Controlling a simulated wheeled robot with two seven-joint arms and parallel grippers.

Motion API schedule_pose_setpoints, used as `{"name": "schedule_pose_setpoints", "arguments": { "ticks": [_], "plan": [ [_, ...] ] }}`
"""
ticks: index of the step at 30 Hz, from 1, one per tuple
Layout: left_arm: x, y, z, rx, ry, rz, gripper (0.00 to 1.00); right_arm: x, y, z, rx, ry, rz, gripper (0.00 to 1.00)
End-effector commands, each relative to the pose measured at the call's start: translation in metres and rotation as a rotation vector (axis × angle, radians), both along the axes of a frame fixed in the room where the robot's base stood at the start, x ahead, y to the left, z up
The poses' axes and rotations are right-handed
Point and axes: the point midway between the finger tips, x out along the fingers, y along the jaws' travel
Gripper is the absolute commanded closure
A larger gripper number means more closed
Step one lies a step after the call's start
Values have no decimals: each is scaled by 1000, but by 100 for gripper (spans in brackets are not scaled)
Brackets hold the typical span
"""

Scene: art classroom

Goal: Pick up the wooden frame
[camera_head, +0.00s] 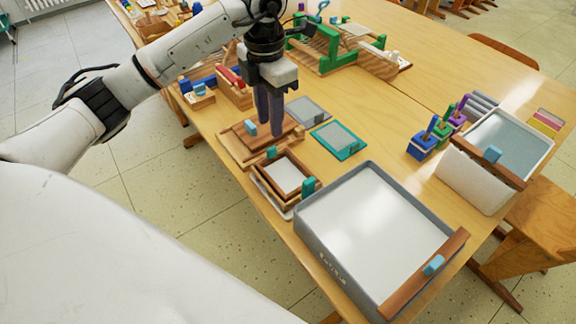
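My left gripper (271,132) points down above this piece's right part, behind the small frame. Its two dark fingers are close together, and I cannot tell if there is a gap or contact. Nothing is clearly held. My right gripper is not in view.
A large grey tray (310,248) with a wooden bar stands front right of the frame. Teal (340,140) and grey (306,110) flat screens lie right of the gripper. A second tray (478,182) and coloured blocks stand at the right. The table middle (400,120) is clear.

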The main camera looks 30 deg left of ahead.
Motion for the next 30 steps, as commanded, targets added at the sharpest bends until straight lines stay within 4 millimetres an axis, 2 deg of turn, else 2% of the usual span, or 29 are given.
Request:
{"name": "schedule_pose_setpoints", "arguments": {
  "ticks": [6, 13, 21, 30],
  "plan": [
    [-1, 1, -34, 4, 6, 0, 70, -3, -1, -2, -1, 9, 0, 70],
    [-1, 0, -52, 2, 6, 0, 70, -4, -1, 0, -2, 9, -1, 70],
    [-1, 0, -90, 0, 4, -2, 70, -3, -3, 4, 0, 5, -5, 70],
    [0, 0, -96, 1, 2, -2, 70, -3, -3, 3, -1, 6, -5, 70]
  ]
}}
